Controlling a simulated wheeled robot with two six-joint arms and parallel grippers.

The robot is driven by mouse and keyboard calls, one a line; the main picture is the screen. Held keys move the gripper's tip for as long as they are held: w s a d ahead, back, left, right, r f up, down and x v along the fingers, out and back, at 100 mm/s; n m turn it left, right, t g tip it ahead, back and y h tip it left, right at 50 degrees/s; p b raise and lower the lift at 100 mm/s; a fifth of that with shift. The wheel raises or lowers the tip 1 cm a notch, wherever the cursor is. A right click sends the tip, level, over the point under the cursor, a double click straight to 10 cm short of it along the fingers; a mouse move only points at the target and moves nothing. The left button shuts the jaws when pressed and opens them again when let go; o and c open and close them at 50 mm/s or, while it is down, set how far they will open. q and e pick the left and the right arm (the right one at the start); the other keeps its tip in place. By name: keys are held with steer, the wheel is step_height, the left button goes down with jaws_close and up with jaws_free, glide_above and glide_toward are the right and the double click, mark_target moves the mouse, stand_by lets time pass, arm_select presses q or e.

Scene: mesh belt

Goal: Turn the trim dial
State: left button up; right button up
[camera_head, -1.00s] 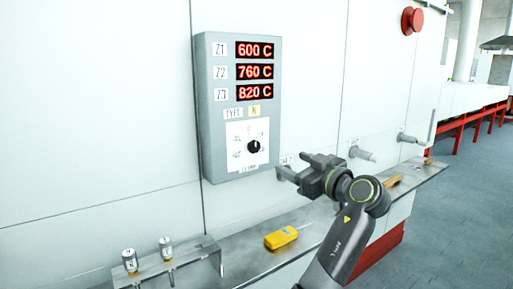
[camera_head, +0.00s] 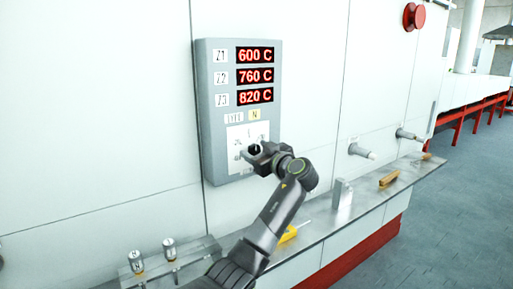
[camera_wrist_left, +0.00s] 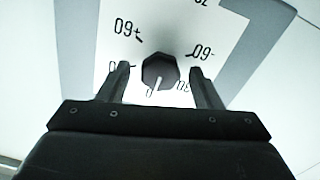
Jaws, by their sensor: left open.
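The trim dial is a dark faceted knob (camera_wrist_left: 160,71) on a white scale plate (camera_wrist_left: 218,35) in the left wrist view. Its white pointer line points down in that view, near a "0" mark. The "+60" and "-60" marks show upside down. My left gripper (camera_wrist_left: 158,64) is open, with one finger on each side of the knob. I cannot tell whether either finger touches it. In the head view my left gripper (camera_head: 256,152) is at the lower part of the grey control panel (camera_head: 207,120) and partly hides the dial (camera_head: 254,148).
The panel's red displays read 600 C, 760 C and 820 C. Below, a metal ledge (camera_head: 325,218) holds a yellow device (camera_head: 289,234), partly behind my arm, a small upright block (camera_head: 342,193) and a brown piece (camera_head: 389,178). Wall fittings (camera_head: 361,151) stick out at right.

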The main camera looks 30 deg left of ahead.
arm_select(q)
steer(key=shift+a, duration=0.1)
steer(key=c, duration=1)
